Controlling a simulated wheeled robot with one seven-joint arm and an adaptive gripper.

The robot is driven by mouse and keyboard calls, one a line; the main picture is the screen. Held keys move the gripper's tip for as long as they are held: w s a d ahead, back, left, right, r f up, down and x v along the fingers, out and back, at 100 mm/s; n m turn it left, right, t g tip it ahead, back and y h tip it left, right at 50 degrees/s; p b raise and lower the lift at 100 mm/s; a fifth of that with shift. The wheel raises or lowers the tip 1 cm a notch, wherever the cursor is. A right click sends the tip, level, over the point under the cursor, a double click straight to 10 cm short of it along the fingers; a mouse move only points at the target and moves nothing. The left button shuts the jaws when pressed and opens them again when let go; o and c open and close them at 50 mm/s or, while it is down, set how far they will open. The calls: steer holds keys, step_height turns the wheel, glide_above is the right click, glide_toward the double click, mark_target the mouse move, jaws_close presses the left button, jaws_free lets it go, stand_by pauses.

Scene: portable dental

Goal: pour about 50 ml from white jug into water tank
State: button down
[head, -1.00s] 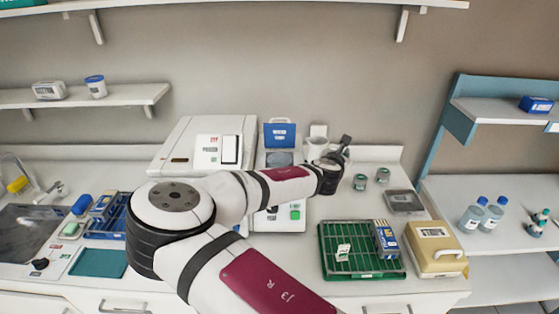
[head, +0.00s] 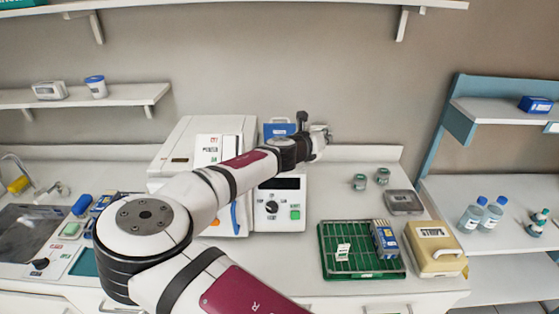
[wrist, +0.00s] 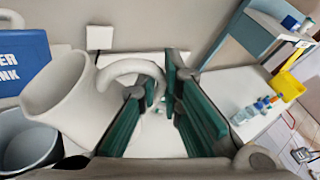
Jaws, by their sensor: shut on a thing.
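The white jug (wrist: 75,105) is at the left of the wrist view, with its curved handle (wrist: 130,68) between the green pads of my gripper (wrist: 160,95), which is shut on it. The jug looks tilted, its wide mouth to the left, near and above the dark open water tank (wrist: 28,145). No stream of water is visible. The tank's blue lid (wrist: 22,65) stands up behind, with its label partly cut off; it also shows in the head view (head: 279,129). There my arm hides most of the tank, and my gripper (head: 322,137) is raised beside the lid.
A control unit with a knob and green button (head: 280,205) stands below my arm. Two small jars (head: 371,178) and a clear-lidded box (head: 404,202) lie to the right. A green rack (head: 345,265) and a beige case (head: 434,250) stand near the front edge.

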steer(key=shift+w+a+n+h, duration=0.2)
steer(key=shift+a+n+h, duration=0.35)
steer(key=shift+n, duration=0.35)
steer(key=shift+w+a, duration=0.1)
steer(key=shift+a, duration=0.1)
steer(key=shift+w+b, duration=0.1)
steer(key=shift+b, duration=0.3)
steer(key=shift+n, duration=0.3)
steer(key=shift+a+r, duration=0.1)
steer(key=shift+a+n+h+b, duration=0.5)
steer(key=shift+n+b, duration=0.2)
steer(key=shift+b, duration=0.2)
stand_by(1.2)
